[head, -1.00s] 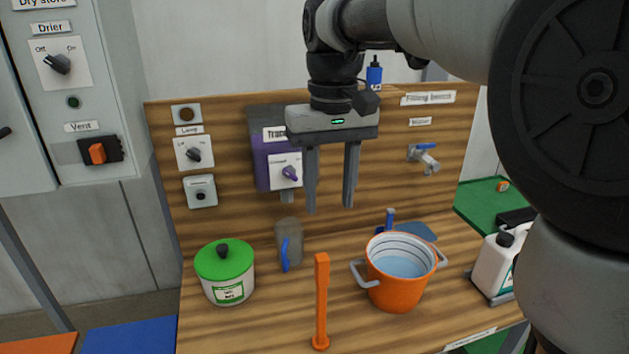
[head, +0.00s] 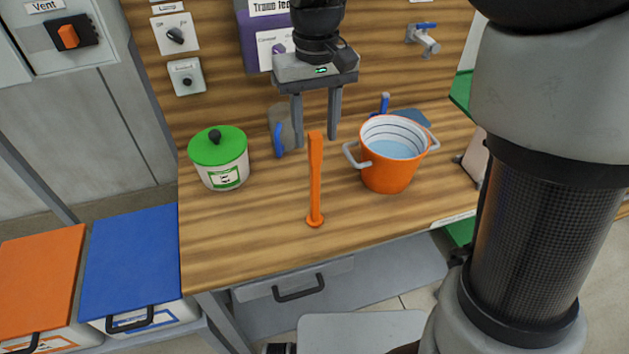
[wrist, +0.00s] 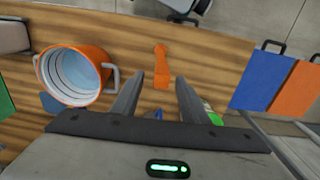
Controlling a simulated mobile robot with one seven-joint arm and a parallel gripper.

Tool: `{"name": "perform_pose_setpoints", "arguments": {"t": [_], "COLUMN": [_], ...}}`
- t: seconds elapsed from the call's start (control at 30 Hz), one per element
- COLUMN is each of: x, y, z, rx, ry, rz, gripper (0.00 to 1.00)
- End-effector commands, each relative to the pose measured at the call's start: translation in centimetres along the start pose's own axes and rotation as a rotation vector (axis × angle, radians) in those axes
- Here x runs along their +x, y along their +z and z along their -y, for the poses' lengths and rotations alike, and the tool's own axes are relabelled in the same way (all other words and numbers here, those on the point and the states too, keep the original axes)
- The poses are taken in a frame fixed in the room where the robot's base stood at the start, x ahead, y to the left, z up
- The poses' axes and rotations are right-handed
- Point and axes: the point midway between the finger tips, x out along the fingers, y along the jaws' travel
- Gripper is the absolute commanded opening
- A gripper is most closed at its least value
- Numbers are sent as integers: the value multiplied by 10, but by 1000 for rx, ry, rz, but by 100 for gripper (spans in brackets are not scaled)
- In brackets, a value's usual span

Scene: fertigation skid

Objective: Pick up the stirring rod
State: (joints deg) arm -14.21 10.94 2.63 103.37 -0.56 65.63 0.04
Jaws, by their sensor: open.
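The orange stirring rod (head: 315,180) stands upright on the wooden bench, its wider foot near the front edge. It also shows in the wrist view (wrist: 161,66), ahead of the fingers and roughly between their lines. My gripper (head: 315,145) is open and empty, pointing down, with its fingers behind the rod's upper part in the head view. I cannot tell the exact gap from rod to fingers.
An orange bucket (head: 386,178) of water stands close to the right of the rod. A green-lidded tub (head: 221,170) is to the left. A grey jug (head: 277,126) with a blue handle stands behind. The bench front (head: 250,238) is clear.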

Motion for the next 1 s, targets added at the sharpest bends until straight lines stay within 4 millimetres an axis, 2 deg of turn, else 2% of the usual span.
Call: {"name": "perform_pose_setpoints", "arguments": {"t": [0.1,0.23,0.53,0.8,1.0], "x": [20,36,41,41,41], "y": [5,4,4,4,3], "z": [2,2,2,2,2], "rx": [-1,0,-1,-1,0], "ry": [0,0,0,0,0], "rz": [5,4,1,1,1], "gripper": [41,41,41,0,0]}}
